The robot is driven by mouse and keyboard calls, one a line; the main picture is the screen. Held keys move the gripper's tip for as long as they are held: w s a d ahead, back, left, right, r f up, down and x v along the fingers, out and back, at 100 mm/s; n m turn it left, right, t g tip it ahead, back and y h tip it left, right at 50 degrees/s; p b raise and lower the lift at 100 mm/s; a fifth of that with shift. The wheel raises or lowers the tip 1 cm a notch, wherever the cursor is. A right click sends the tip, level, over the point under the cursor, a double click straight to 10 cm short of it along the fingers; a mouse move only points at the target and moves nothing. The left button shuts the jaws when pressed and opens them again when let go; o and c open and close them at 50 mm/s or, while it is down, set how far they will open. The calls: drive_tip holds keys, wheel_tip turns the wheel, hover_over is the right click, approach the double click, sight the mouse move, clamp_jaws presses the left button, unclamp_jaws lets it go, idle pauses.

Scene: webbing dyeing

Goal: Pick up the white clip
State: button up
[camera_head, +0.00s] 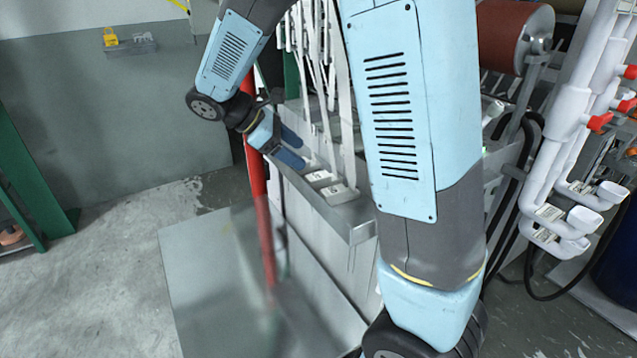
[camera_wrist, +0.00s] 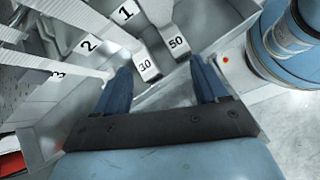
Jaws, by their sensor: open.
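Several white clips with black numbers sit in a grey metal tray. In the wrist view, the clip marked 30 (camera_wrist: 146,68) and the clip marked 50 (camera_wrist: 176,44) appear between my fingertips, ahead of them. Clips marked 1 (camera_wrist: 124,11) and 2 (camera_wrist: 88,46) are farther left. In the head view, white clips (camera_head: 338,190) show at the tray's near end. My gripper (camera_head: 300,149) is beside them, tilted, with its blue fingers apart. It also shows in the wrist view (camera_wrist: 160,64), open and empty. I cannot tell which clip the task means.
The metal tray (camera_head: 361,234) has a raised rim close to my gripper. White straps (camera_head: 343,100) rise from it. A red post (camera_head: 256,185) stands just left. White pipes with red valves (camera_head: 600,122) are at right. The floor at left is clear.

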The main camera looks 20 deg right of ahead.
sight(324, 174)
drive_tip(key=w+a+f+n+t+h, duration=0.1)
drive_tip(key=w+a+f+n+h, duration=0.2)
drive_tip(key=w+a+f, duration=0.15)
drive_tip(key=x, duration=1.3)
drive_tip(key=shift+s+d+r, duration=0.1)
drive_tip(key=shift+s, duration=0.1)
drive_tip(key=c, duration=1.2)
drive_tip(key=shift+o, duration=0.2)
drive_tip(key=shift+r, duration=0.1)
